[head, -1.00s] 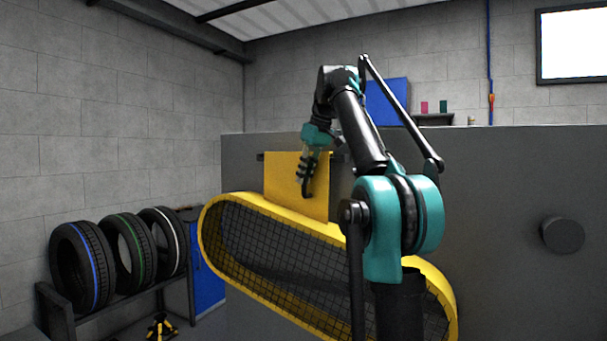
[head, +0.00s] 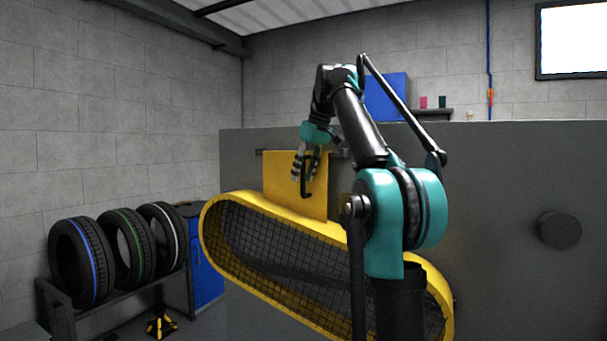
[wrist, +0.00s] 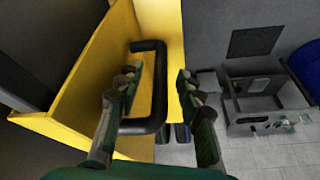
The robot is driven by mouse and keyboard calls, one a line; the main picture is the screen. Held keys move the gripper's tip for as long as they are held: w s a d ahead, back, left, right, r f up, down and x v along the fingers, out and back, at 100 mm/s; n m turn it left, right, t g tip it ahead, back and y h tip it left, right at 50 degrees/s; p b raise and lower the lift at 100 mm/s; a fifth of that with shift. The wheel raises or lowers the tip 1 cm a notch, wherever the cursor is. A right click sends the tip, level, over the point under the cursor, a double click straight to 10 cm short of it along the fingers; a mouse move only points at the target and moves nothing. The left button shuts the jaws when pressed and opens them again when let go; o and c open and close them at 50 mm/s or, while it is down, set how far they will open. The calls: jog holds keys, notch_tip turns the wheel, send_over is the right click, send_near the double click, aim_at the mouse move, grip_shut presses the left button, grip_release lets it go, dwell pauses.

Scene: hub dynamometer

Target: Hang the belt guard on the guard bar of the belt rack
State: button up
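The belt guard (head: 209,222) is a long yellow rounded frame with dark mesh and a yellow upright plate (head: 280,180) on top. It stands against the grey panel, its plate in front of a dark bar (head: 259,152) whose ends show either side. The plate hides the bar's middle, so I cannot tell how the two meet. A black handle (wrist: 158,100) juts from the plate. My gripper (head: 305,175) is at the handle. In the wrist view its fingers (wrist: 156,82) are spread, one each side of the handle, with gaps.
A rack with several tyres (head: 72,262) stands at the left, beside a blue cabinet (head: 206,265). A dark round knob (head: 559,230) sticks out of the grey panel (head: 490,190) at the right. My arm hides part of the guard.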

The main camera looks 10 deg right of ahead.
jog(key=shift+r, duration=0.1)
jog(key=v, duration=0.7)
jog(key=shift+s+d+r, duration=0.1)
dwell(0.4)
